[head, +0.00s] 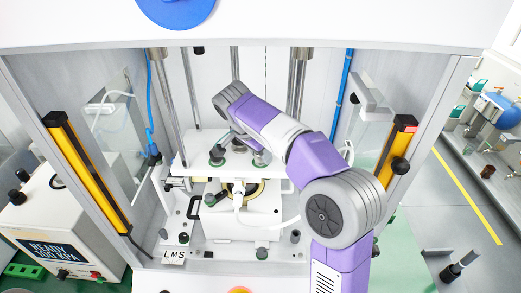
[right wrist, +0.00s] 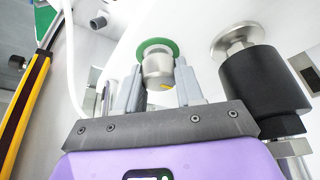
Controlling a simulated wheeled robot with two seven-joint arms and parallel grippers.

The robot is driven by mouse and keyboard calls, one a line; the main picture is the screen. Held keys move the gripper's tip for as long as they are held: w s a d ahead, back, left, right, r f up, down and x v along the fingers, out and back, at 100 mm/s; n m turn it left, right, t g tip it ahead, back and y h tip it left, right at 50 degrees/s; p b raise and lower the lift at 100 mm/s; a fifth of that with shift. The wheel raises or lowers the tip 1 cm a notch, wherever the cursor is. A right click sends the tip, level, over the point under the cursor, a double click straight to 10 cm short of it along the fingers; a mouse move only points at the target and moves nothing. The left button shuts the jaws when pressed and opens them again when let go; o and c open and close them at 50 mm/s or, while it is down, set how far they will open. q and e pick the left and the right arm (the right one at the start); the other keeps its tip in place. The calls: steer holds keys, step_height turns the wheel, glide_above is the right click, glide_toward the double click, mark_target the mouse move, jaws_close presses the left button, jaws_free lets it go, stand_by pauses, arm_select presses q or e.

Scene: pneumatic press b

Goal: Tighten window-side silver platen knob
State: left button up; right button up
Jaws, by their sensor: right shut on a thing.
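In the right wrist view a silver knob (right wrist: 158,68) with a green ring and a small yellow mark sits between the two grey fingers of my right gripper (right wrist: 158,88). The gripper is shut on this knob. In the head view my right arm reaches into the press and my right gripper (head: 238,138) is at the white platen (head: 190,165), partly hidden by my wrist. My left gripper is not in view.
A black cylinder with a silver disc top (right wrist: 262,85) stands close to the right of my gripper in the wrist view. Steel columns (head: 299,85) rise behind the platen. Yellow light bars (head: 88,172) flank the opening. A white fixture (head: 240,218) sits below the platen.

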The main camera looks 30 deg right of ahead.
stand_by(0.3)
steer(key=shift+r, duration=0.1)
steer(key=o, duration=1.1)
steer(key=shift+c, duration=0.2)
steer(key=p+v, duration=0.1)
steer(key=v, duration=0.6)
steer(key=shift+r+p, duration=0.2)
steer(key=shift+p, duration=0.1)
steer(key=shift+a, duration=0.15)
